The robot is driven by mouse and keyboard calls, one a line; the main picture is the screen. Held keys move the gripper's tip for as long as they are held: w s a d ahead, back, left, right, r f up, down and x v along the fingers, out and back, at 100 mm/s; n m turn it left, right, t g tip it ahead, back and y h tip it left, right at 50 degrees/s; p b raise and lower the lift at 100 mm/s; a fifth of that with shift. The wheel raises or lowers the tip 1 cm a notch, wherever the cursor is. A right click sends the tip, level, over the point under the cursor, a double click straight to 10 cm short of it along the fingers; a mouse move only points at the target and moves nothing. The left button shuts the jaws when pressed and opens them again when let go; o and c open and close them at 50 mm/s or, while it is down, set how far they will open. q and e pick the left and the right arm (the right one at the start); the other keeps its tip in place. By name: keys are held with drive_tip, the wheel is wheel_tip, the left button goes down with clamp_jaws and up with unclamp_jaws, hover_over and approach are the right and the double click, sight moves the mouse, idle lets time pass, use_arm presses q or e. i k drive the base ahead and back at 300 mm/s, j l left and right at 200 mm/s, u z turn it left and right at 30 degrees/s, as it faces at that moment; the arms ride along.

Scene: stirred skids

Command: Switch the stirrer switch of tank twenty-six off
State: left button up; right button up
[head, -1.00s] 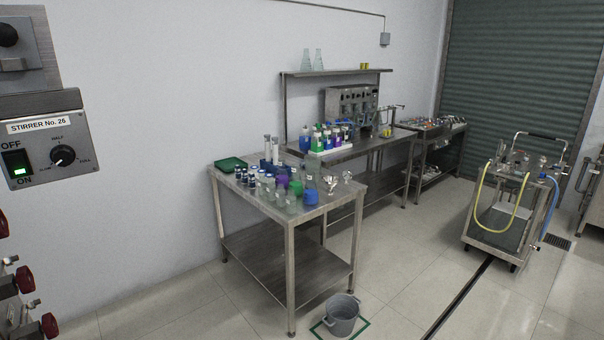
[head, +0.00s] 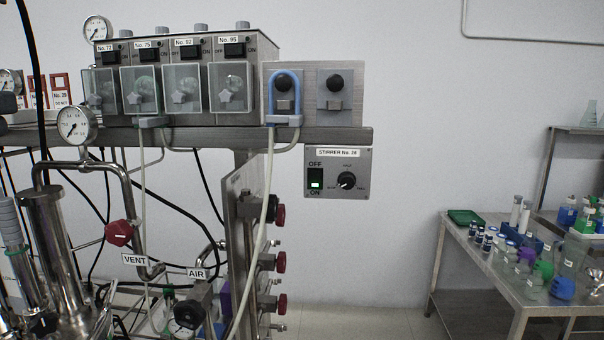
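The stirrer control box (head: 338,172) hangs under the right end of the steel shelf in the head view. Its label (head: 338,153) begins "STIRRER No."; the number is small here, and the closer earlier view reads 26. The black rocker switch (head: 315,178) sits between OFF above and ON below, with its green light lit at the ON end. A black speed knob (head: 346,180) is to its right. Nothing covers the switch. Neither of my grippers is in view.
Above the box are two square plates with black knobs (head: 335,84), one with a blue shackle (head: 285,90). Covered switches (head: 186,88) stand left. Pipes, red-handled valves (head: 119,233) and hoses crowd the lower left. A steel table (head: 460,258) with bottles stands right; bare wall lies between.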

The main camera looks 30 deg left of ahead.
sight(315, 175)
drive_tip(key=u, duration=0.95)
